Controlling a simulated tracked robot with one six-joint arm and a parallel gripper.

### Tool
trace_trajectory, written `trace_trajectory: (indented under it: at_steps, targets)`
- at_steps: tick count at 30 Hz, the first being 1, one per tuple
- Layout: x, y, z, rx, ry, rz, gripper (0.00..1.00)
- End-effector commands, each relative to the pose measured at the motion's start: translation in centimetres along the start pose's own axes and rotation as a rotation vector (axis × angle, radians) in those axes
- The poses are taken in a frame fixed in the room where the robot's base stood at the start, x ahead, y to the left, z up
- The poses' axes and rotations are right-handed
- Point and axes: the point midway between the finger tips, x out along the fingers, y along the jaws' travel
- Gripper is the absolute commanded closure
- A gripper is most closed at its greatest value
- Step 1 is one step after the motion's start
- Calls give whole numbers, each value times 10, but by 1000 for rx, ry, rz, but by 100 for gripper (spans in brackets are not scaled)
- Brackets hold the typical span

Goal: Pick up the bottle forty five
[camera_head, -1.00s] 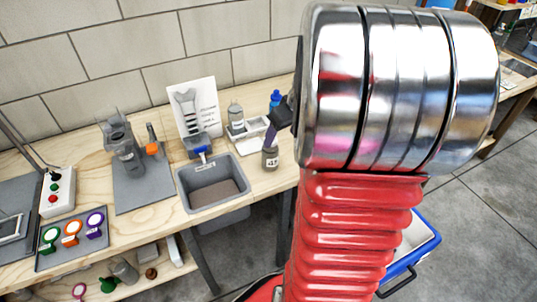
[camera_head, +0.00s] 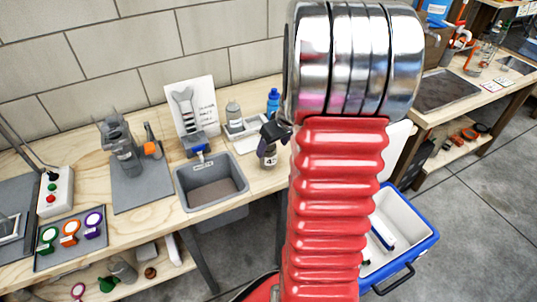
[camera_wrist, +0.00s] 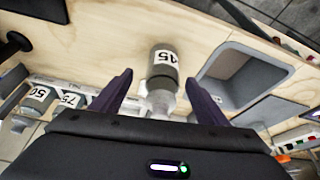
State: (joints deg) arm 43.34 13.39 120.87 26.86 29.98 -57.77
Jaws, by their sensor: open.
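The bottle forty five (camera_wrist: 163,64), grey with a white label reading 45 upside down, stands on the wooden workbench (camera_wrist: 110,45) in the wrist view. My gripper (camera_wrist: 158,78) is open, its dark purple fingers showing on either side of the bottle with gaps. Whether the fingertips reach around it in depth, I cannot tell. In the head view the bottle (camera_head: 268,158) stands right of the grey bin, and my gripper (camera_head: 274,132) is at its top and partly hides it.
Bottles labelled 50 (camera_wrist: 35,98) and 75 (camera_wrist: 68,101) stand in a white holder. A grey bin (camera_head: 211,183) is set into the bench. A blue bottle (camera_head: 273,99) stands behind. A blue-and-white cooler (camera_head: 405,240) is on the floor at right.

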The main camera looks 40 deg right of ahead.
Motion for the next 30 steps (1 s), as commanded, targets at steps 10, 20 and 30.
trace_trajectory:
  at_steps: [10,20,30]
  targets:
    - [13,-3,-1,0,-2,-3,32]
    - [49,-4,-3,0,-1,-1,32]
    - [52,-4,-4,1,0,-1,32]
